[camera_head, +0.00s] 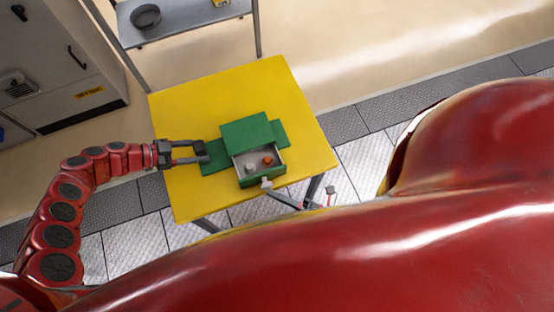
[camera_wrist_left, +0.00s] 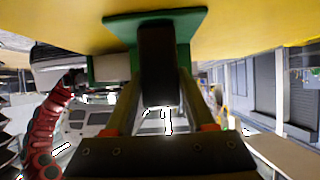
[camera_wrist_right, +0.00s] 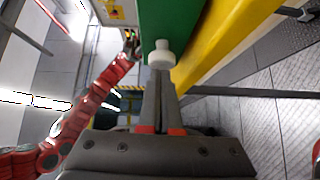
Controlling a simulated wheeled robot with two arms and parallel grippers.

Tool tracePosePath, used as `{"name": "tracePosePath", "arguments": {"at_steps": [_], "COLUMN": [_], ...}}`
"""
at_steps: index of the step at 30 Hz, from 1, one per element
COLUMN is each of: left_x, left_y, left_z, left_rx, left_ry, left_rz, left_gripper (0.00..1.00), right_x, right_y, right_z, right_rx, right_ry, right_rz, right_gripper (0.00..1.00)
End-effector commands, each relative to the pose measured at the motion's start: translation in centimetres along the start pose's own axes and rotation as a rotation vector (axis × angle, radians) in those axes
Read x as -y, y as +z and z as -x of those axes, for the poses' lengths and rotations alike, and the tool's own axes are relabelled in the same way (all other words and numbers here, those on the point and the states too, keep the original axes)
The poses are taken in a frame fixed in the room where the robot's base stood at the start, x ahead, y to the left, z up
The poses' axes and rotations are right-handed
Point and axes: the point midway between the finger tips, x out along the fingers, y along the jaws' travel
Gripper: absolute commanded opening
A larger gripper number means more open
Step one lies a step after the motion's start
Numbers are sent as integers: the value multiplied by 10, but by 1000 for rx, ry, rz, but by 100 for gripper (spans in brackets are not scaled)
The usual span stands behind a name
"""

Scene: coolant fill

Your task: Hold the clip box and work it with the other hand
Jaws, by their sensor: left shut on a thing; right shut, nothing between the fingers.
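The green clip box (camera_head: 246,132) sits on the yellow table, with green flanges sticking out at its left and right. A grey-lined open compartment (camera_head: 244,160) shows at its near side, holding a grey piece (camera_head: 250,168) and an orange-brown piece (camera_head: 268,160). A white knob (camera_head: 267,183) is on its near face and also shows in the right wrist view (camera_wrist_right: 160,55). My left gripper (camera_head: 203,152) is shut on the left flange (camera_head: 214,160). My right gripper (camera_wrist_right: 160,82) is shut and empty, its tips right at the knob; whether they touch I cannot tell.
The yellow table (camera_head: 190,105) is bare around the box. A grey shelf (camera_head: 185,22) with a dark round dish (camera_head: 146,16) stands behind it. A grey cabinet (camera_head: 50,60) is at the back left. My red body hides much of the near side.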

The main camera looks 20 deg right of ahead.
Motion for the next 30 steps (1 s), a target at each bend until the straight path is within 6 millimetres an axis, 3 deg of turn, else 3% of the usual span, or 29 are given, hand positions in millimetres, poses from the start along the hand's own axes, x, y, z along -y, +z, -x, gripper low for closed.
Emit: {"name": "tracePosePath", "arguments": {"at_steps": [5,15,30], "left_x": [0,0,-2], "left_y": [0,0,-1], "left_z": [0,0,-2], "left_rx": [0,0,-2], "left_ry": [1,1,7], "left_rz": [0,0,-1], "left_gripper": [10,10,11], "right_x": [0,-3,-3], "right_y": [9,56,57], "right_z": [-10,-60,-61], "right_rx": [0,-1,0], "right_ry": [1,2,1], "right_rz": [4,3,0], "right_gripper": [0,0,0]}}
